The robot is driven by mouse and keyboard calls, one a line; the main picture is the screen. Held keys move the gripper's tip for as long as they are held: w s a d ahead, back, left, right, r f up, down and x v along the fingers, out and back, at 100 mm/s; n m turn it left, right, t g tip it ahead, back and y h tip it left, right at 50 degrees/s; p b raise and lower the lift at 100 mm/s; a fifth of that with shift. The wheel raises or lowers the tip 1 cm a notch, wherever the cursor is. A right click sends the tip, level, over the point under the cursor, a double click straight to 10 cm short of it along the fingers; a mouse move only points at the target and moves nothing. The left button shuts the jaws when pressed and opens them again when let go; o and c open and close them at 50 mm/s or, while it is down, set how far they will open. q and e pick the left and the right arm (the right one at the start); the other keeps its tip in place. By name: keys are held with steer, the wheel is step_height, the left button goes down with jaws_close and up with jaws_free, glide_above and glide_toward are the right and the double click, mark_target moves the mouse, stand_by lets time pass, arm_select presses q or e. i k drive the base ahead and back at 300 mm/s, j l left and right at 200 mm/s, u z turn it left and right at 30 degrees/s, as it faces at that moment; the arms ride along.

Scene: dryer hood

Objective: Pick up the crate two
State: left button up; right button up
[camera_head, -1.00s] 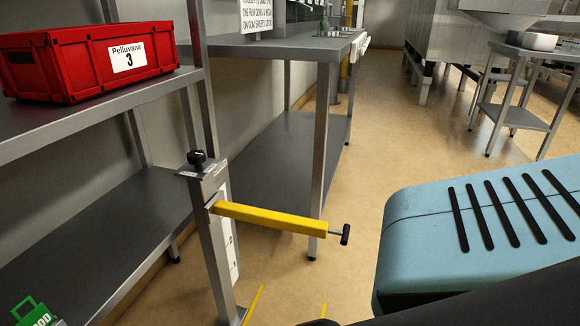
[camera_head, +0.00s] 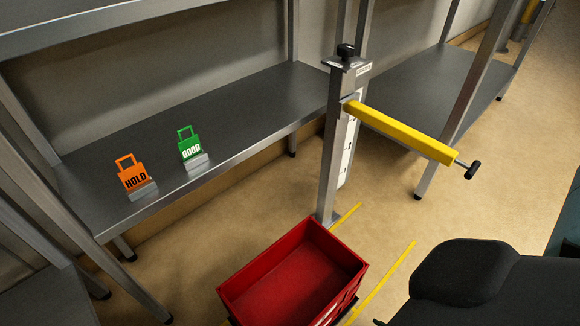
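A red open-topped crate (camera_head: 290,268) stands low at the bottom centre of the head view, beside the foot of a grey post. Its visible inside looks empty. Its lower edge is cut off by the frame, and no readable number shows on it, so I cannot tell whether it is crate two. Neither of my grippers is in view.
A grey post (camera_head: 340,150) carries a yellow bar (camera_head: 402,133) reaching right. An orange HOLD tag (camera_head: 133,175) and a green GOOD tag (camera_head: 192,150) stand on the lower shelf (camera_head: 240,108). Yellow floor lines (camera_head: 383,280) run beside the crate. A black rounded shape (camera_head: 465,280) fills the lower right.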

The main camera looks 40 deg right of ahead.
mark_target(303, 278)
steer(key=k+j, duration=0.1)
steer(key=k, duration=0.35)
steer(key=k+j, duration=0.1)
steer(key=k, duration=0.35)
